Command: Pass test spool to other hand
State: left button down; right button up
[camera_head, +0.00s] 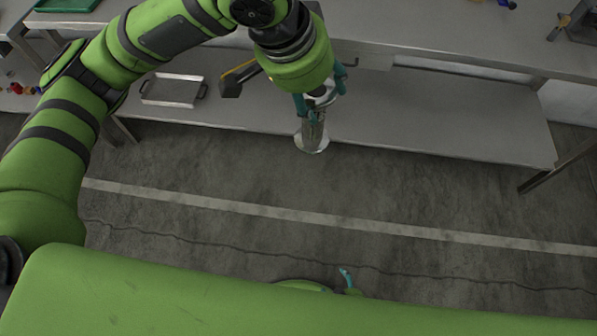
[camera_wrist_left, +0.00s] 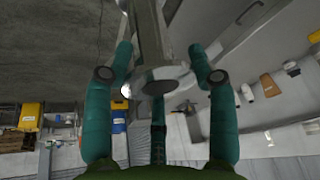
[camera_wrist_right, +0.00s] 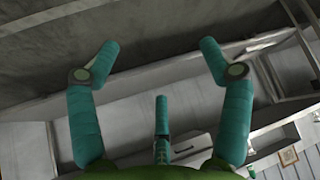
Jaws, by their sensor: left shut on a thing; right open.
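The test spool (camera_head: 312,137) is a shiny metal piece with a narrow stem and a round flange at its lower end. My left gripper (camera_head: 318,103) is shut on it and holds it in the air in front of the steel bench. In the left wrist view the spool (camera_wrist_left: 153,45) lies between the teal fingers, its near flange face towards the camera. My right gripper (camera_wrist_right: 157,58) is open and empty in the right wrist view. In the head view only a teal fingertip of it (camera_head: 346,277) shows low in the middle; my green right arm hides the rest.
The steel bench (camera_head: 440,58) runs along the back, with a lower shelf (camera_head: 440,115). A metal tray (camera_head: 172,91) lies on the lower shelf at left. A green tray (camera_head: 66,5) is at top left. The floor (camera_head: 230,240) in front is clear.

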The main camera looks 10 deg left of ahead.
jog(key=w+a+r+n+t+y, duration=0.2)
jog(key=w+a+r+t+y, duration=0.15)
jog(key=w+a+r, duration=0.55)
jog(key=m+t+h, duration=0.8)
send_near(312, 130)
jog(key=w, duration=1)
jog(key=shift+w+d, duration=0.35)
jog(key=shift+w+f, duration=0.15)
jog(key=shift+w, duration=0.55)
